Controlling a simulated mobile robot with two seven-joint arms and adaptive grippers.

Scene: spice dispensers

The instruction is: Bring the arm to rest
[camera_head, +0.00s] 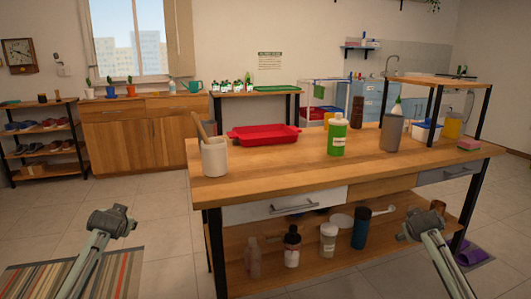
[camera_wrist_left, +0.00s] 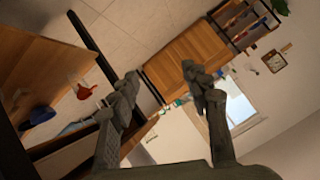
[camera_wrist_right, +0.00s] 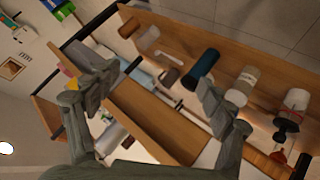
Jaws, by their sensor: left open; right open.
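In the head view my left arm comes in at the lower left, and my left gripper (camera_head: 112,220) is in front of the table's left end, over the floor. In the left wrist view its two fingers (camera_wrist_left: 160,85) stand apart with nothing between them. My right arm comes in at the lower right, and my right gripper (camera_head: 420,226) is in front of the table's right part. In the right wrist view its fingers (camera_wrist_right: 155,90) are spread and empty, with the lower shelf beyond them. Neither gripper touches anything that I can see.
The wooden table (camera_head: 270,187) holds a white crock (camera_head: 214,158), a red tray (camera_head: 263,135), a green bottle (camera_head: 337,135) and a grey cup (camera_head: 392,134). Its lower shelf (camera_head: 270,275) holds several bottles and jars. A striped rug (camera_head: 110,275) lies at left.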

